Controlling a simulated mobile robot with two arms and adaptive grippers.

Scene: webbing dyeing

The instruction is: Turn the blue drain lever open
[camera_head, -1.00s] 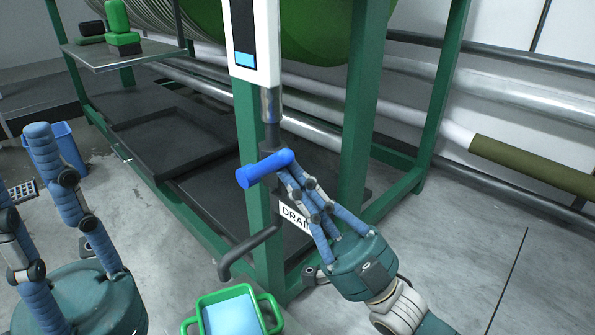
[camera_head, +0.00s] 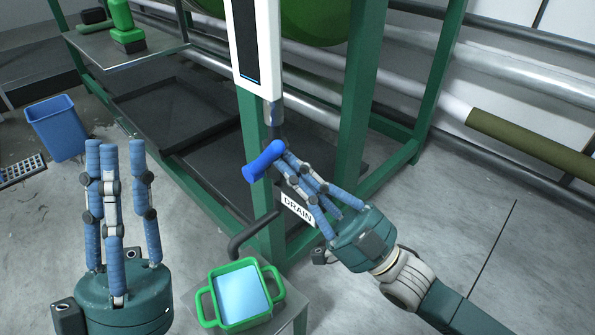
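The blue drain lever (camera_head: 262,163) sits on the vertical pipe (camera_head: 274,112) below the white gauge and points toward the lower left. My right gripper (camera_head: 284,160) is at the lever's right end, its fingertips close together there. I cannot tell whether they clamp the lever or only press on it. A white label reading DRAIN (camera_head: 298,208) is partly behind the fingers. My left gripper (camera_head: 118,150) points up at the lower left, its fingers apart and empty, away from the lever.
A green-handled container (camera_head: 238,322) with light blue content stands on a small stand below the dark spout (camera_head: 252,233). The white gauge (camera_head: 271,50) is above the lever. Green frame posts (camera_head: 360,110) stand close behind. A blue bin (camera_head: 56,128) is at the left.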

